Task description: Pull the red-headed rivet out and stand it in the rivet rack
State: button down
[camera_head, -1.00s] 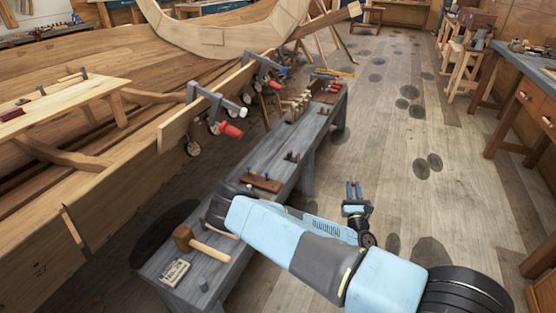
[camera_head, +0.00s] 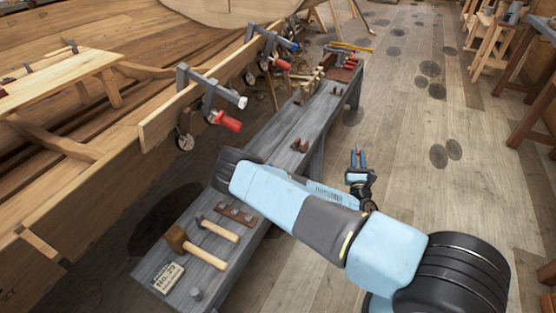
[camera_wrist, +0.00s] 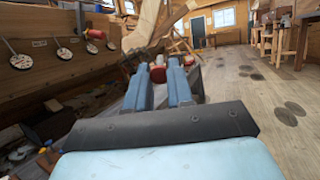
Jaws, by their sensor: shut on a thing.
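My gripper (camera_head: 358,160) is to the right of the grey bench, over open floor, with its two blue fingers close together. In the wrist view my gripper (camera_wrist: 162,75) is shut on the red-headed rivet (camera_wrist: 158,75). Its red head shows between the fingertips; its shank is hidden. A low brown block with small dark spots (camera_head: 236,214) lies on the bench and may be the rivet rack, but I cannot tell for sure. My gripper is apart from it.
Clamps (camera_head: 212,95) jut from the hull plank at left. The floor at right (camera_head: 420,150) is clear.

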jog(key=shift+d, duration=0.2)
jog(key=shift+m+h, duration=0.3)
jog(key=shift+h, duration=0.3)
